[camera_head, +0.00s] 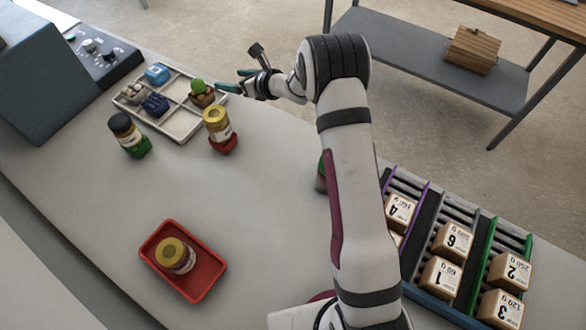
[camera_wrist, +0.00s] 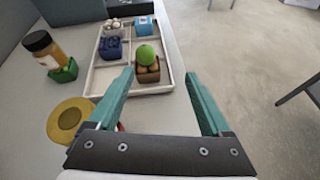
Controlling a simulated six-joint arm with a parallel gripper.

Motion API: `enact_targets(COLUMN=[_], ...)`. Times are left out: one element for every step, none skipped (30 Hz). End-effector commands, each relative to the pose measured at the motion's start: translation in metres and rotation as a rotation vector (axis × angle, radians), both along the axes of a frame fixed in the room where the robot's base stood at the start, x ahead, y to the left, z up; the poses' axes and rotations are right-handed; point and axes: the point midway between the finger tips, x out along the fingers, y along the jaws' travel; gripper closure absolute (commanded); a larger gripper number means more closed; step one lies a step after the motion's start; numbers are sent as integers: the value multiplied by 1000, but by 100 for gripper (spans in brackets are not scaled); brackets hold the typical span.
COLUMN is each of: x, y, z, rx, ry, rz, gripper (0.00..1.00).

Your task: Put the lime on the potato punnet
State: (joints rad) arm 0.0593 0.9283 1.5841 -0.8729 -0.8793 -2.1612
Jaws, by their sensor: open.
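The green lime (camera_head: 198,85) rests on top of the brown potato punnet (camera_head: 203,98), which sits in the right part of a divided white tray (camera_head: 181,133). In the wrist view the lime (camera_wrist: 146,54) also sits on the potatoes in the punnet (camera_wrist: 149,75). My gripper (camera_head: 233,80) is open and empty, its teal fingers (camera_wrist: 160,80) apart. In the wrist view the lime and punnet appear ahead of the fingertips, nearer the left one. I see no contact between the fingers and the lime.
The tray also holds a blue punnet (camera_head: 155,104), a light blue item (camera_head: 157,74) and a pale punnet (camera_head: 132,93). Jars stand nearby in a green holder (camera_head: 137,148) and a red holder (camera_head: 222,145). A red tray (camera_head: 152,264) holds another jar. Numbered boxes (camera_head: 452,241) sit in racks at right.

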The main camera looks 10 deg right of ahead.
Motion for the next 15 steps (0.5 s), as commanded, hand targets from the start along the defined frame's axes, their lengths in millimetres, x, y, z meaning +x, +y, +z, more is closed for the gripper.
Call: enact_targets(x=[3, 1, -8, -22, -42, -76, -107, -144, -198, -237, -275, -321, -353, -380, -411], y=[-18, -34, -59, -78, -96, -117, -130, -139, -144, -143, -139, -130, -121, -112, -100], z=[25, 41, 63, 77, 90, 103, 110, 115, 117, 117, 115, 112, 110, 108, 106], rx=[77, 157, 294, 417, 552, 752, 916, 1091, 1325, 1488, 1640, 1816, -1716, -1620, -1504], ry=[87, 168, 284, 370, 452, 552, 620, 682, 752, 789, 816, 833, -742, -661, -568], rz=[-162, -309, -536, -720, -909, -1166, -1363, -1565, -1832, -2019, -2198, -2421, 2295, 2182, 2059], gripper=[18, 18, 18, 18, 18, 18, 18, 18, 18, 18, 18, 18, 18, 18, 18])
